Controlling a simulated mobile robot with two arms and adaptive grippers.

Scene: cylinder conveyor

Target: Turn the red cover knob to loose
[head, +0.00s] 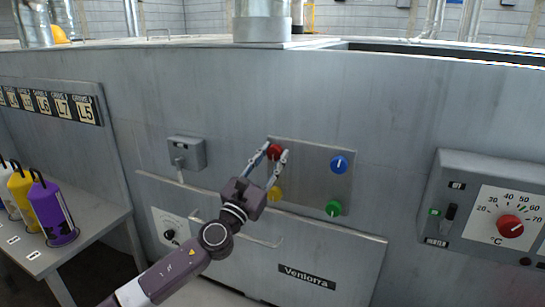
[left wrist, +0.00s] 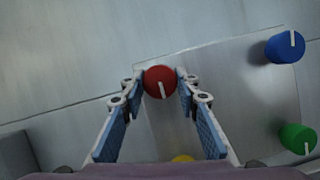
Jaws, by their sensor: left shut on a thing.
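The red knob (head: 275,149) is at the upper left of a square metal plate (head: 314,172) on the grey machine wall. It shows in the left wrist view (left wrist: 160,82) with a white pointer line running down and slightly right. My left gripper (head: 273,154) has its fingertips on both sides of the red knob, shut on it; the fingertips also show in the left wrist view (left wrist: 160,78). A blue knob (head: 339,164), a green knob (head: 333,209) and a partly hidden yellow knob (head: 275,194) sit on the same plate. My right gripper is not in view.
A bar handle (head: 240,236) runs across the panel below the plate. A grey switch box (head: 187,153) is to the left. A control box with a red temperature dial (head: 510,226) is to the right. Coloured cylinders (head: 52,212) stand on a side table.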

